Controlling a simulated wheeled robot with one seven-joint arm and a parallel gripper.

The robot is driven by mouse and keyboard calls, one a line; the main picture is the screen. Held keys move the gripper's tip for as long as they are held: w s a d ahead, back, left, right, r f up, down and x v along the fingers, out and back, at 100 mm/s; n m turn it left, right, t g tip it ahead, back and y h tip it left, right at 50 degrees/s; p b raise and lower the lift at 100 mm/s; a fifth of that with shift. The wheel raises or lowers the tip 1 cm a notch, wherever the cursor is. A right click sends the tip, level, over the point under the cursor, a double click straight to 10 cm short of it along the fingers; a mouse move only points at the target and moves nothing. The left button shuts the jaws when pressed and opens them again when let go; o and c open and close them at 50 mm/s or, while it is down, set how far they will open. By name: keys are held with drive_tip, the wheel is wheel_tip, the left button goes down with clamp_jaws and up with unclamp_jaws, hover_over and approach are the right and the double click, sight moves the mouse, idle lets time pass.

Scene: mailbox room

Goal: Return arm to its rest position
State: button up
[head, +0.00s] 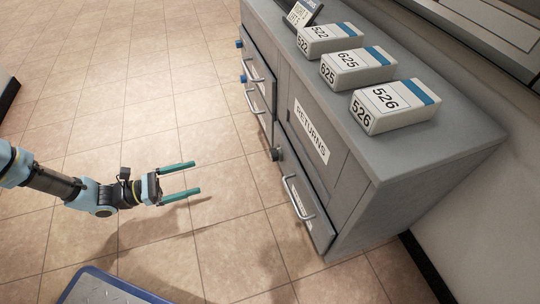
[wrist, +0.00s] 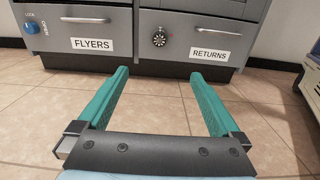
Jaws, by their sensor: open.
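My gripper (head: 197,178) extends from the left in the head view, its two green fingers spread apart and empty above the tiled floor. It stays clear of the grey cabinet (head: 405,200) to its right. In the wrist view my gripper (wrist: 160,82) shows both green fingers parallel with a wide gap, and only floor between them. The cabinet front (wrist: 180,58) with the FLYERS and RETURNS labels stands beyond the fingertips.
Three white boxes marked 522 (head: 328,40), 625 (head: 357,69) and 526 (head: 393,107) stand on the cabinet top. Handles and blue knobs jut from the cabinet front. A blue-edged platform (head: 98,288) is at the bottom. Open floor (head: 110,80) lies at upper left.

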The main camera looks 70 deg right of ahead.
idle(0.3)
drive_tip(key=b+v, duration=0.1)
drive_tip(key=v, duration=0.9)
drive_tip(key=w+a+r+m+t+y+p, duration=0.35)
drive_tip(key=w+a+r, duration=0.25)
drive_tip(key=a+r, duration=0.5)
drive_tip(key=w+a+r+m+t+y+p, duration=0.3)
drive_tip(key=w+a+r+t+y+p, duration=0.15)
drive_tip(key=a+r, duration=0.6)
drive_tip(key=a+r+m+t+y+p, duration=0.15)
drive_tip(key=a+r+t, duration=0.25)
drive_tip(key=a+r, duration=0.4)
drive_tip(key=a+r+t+y+p, duration=0.1)
drive_tip(key=a+r+t+p, duration=0.3)
drive_tip(key=r, duration=0.7)
wheel_tip(320, 180, up, 38)
drive_tip(key=a+p, duration=0.2)
drive_tip(key=p, duration=3.5)
drive_tip(key=shift+w, duration=0.35)
